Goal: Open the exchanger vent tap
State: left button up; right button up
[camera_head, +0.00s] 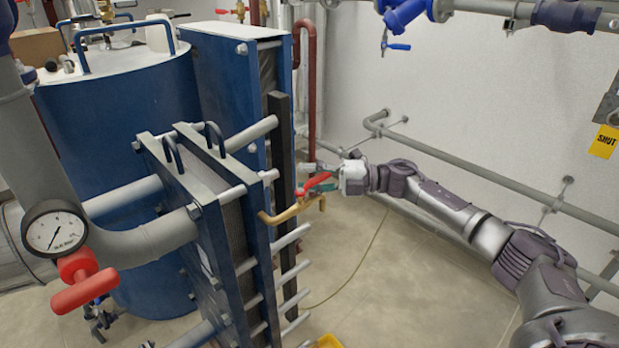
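The vent tap is a brass tap (291,211) with a red lever (313,184), standing out from the right face of the blue plate exchanger (265,240). Its spout bends down at the right end. My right gripper (311,178) comes in from the right at the lever. Its fingers are spread, one above and one below the red lever, with the lever between them. Whether a finger touches the lever is too small to tell. My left gripper is not in view.
A blue tank (120,130) stands behind at left. A pressure gauge (54,230) and a red-handled valve (84,280) are at the near left. Rods stick out from the exchanger below the tap. Grey wall pipes (480,175) run behind my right arm. The floor (390,285) at right is mostly clear.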

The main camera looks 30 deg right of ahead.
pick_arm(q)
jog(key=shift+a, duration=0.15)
pick_arm(e)
jog(key=v, duration=1.2)
